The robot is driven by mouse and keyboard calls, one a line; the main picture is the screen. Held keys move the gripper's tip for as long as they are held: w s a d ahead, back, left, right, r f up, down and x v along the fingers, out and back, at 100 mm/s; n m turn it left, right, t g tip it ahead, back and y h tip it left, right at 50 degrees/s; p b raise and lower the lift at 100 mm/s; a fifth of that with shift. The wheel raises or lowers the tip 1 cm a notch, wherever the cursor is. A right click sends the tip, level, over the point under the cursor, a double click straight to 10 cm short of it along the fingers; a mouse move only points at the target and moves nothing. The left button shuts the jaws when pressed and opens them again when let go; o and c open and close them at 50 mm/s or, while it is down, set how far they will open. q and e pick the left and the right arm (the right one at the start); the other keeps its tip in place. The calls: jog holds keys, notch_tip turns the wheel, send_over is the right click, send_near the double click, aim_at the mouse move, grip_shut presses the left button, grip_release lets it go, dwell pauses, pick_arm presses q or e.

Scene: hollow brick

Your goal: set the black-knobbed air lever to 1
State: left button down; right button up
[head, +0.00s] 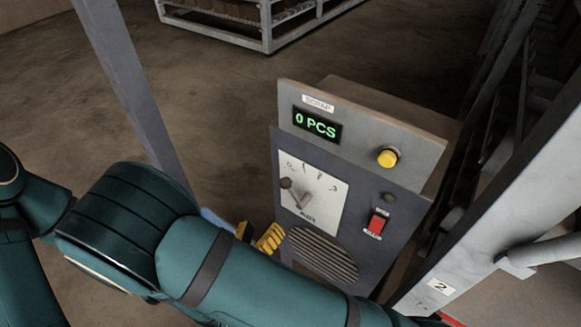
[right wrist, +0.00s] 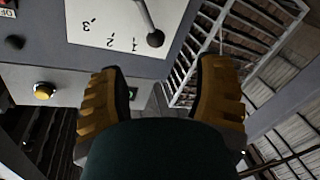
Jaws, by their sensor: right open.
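The air lever (head: 295,192) sits on a white dial plate (head: 325,192) marked AIR on the grey control panel. Its dark round knob (head: 286,183) points to the upper left. In the right wrist view the knob (right wrist: 155,38) stands just past the 1 on the side away from 2 and 3, and hides any mark beneath it. My right gripper (head: 257,236) is open and empty, below and left of the dial. In the right wrist view the gripper (right wrist: 155,80) has its yellow-padded fingers apart, with the knob beyond the tips and between their lines. My left gripper is out of view.
The panel also carries a green "0 PCS" display (head: 317,125), a yellow button (head: 387,158), a red switch (head: 377,223) and a round grille (head: 322,255). A grey post (head: 130,90) stands left of it. A pale metal frame (head: 510,170) rises close on the right.

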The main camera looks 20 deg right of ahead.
aim_at(283, 188)
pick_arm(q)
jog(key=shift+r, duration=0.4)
pick_arm(e)
jog(key=shift+h, duration=0.3)
jog(key=x, duration=0.9)
jog(key=r+x, duration=0.1)
jog(key=x, duration=0.3)
jog(key=shift+w+d, duration=0.15)
jog(key=shift+w, duration=0.05)
